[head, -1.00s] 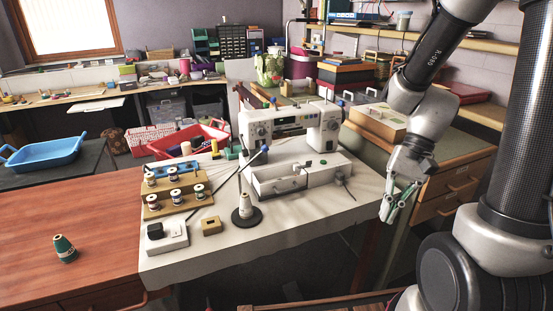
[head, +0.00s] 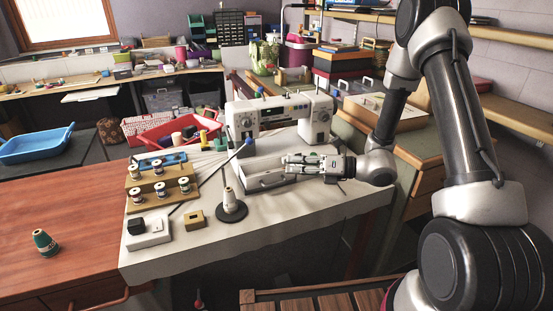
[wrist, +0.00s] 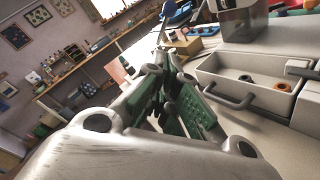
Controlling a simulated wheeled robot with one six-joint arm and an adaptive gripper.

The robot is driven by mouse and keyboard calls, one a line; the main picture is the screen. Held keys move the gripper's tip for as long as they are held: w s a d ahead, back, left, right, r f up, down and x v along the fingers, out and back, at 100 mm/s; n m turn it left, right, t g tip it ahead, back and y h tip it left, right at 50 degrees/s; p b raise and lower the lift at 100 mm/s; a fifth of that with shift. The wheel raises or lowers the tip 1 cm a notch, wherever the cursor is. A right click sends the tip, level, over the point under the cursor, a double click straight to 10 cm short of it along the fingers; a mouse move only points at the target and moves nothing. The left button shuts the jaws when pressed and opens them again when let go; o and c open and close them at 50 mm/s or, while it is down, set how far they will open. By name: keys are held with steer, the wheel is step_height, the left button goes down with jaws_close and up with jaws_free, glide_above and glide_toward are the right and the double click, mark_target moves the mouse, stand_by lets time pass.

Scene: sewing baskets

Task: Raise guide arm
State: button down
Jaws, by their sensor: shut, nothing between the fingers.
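A thin dark guide arm (head: 213,172) with a blue tip (head: 248,141) slants up to the right beside the thread stand (head: 231,211) on the white table. The stand holds a pale cone of thread (head: 229,199). The blue tip also shows at the top of the wrist view (wrist: 168,8). My gripper (head: 287,162) is shut and empty, reaching left in front of the sewing machine (head: 280,115). In the wrist view its green-padded fingers (wrist: 166,78) point toward the blue tip, apart from it.
An open tray with a handle (head: 265,180) lies close below my gripper; the wrist view shows small rings in it. A spool rack (head: 160,190), a white box (head: 148,232) and a small tan block (head: 194,220) stand left. The table's front is clear.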

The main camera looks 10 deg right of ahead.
glide_toward(237, 152)
step_height(237, 152, down, 3)
steer(key=s+a, duration=0.1)
steer(key=w+a+r, duration=0.2)
steer(key=a, duration=0.1)
steer(key=shift+w, duration=0.2)
steer(key=shift+s+a+r+n+h, duration=0.1)
steer(key=shift+a+r+n+h, duration=0.15)
steer(key=shift+r, duration=0.25)
steer(key=shift+s+a+r+n+h, duration=0.15)
steer(key=shift+r+h, duration=0.1)
steer(key=shift+r, duration=0.3)
steer(key=shift+w, duration=0.1)
